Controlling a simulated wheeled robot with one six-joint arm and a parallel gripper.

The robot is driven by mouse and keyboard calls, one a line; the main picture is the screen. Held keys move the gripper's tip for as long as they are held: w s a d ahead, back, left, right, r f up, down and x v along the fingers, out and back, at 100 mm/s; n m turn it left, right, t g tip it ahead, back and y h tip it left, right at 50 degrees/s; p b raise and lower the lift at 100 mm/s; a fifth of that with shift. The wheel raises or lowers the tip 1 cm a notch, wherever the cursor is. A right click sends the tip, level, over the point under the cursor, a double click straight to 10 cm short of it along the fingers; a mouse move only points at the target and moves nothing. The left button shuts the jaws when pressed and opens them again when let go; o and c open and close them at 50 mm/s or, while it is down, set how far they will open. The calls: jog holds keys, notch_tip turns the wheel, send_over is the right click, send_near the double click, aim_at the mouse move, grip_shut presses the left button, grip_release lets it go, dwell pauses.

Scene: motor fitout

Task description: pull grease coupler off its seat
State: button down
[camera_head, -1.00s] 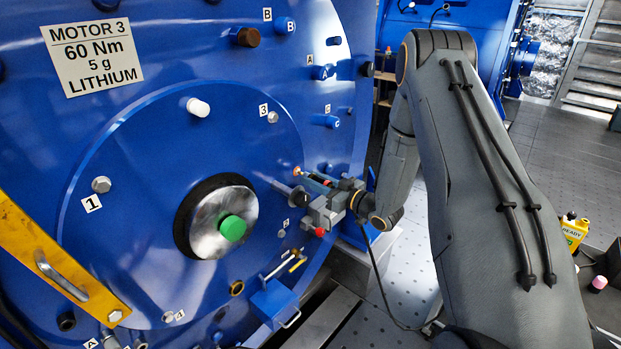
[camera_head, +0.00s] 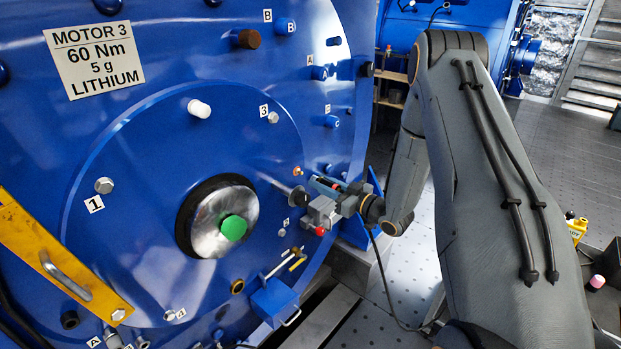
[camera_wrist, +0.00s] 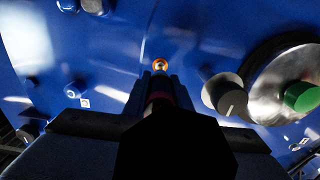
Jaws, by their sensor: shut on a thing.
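My gripper (camera_head: 330,203) is shut on the grease coupler (camera_head: 323,186), a slim teal and dark tool with a red band, at the right side of the motor's round cover. The coupler's tip points at a small orange-ringed seat (camera_head: 297,171) on the blue face, and a small gap shows between them in the head view. In the wrist view the coupler (camera_wrist: 159,84) lies between my fingers, with the orange-ringed seat (camera_wrist: 160,64) just beyond its tip. The gap's depth is hard to judge there. The coupler's rear is hidden by my gripper.
A grey knob-ended rod (camera_head: 297,194) sticks out close to my gripper. The shaft end with a green cap (camera_head: 233,228) is left of it. A blue holder box (camera_head: 273,298) with yellow-handled tools is below. A cable hangs under my gripper. Open floor lies right.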

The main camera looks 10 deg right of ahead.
jog(key=p+v, duration=0.5)
jog(key=v, duration=1.7)
dwell(0.7)
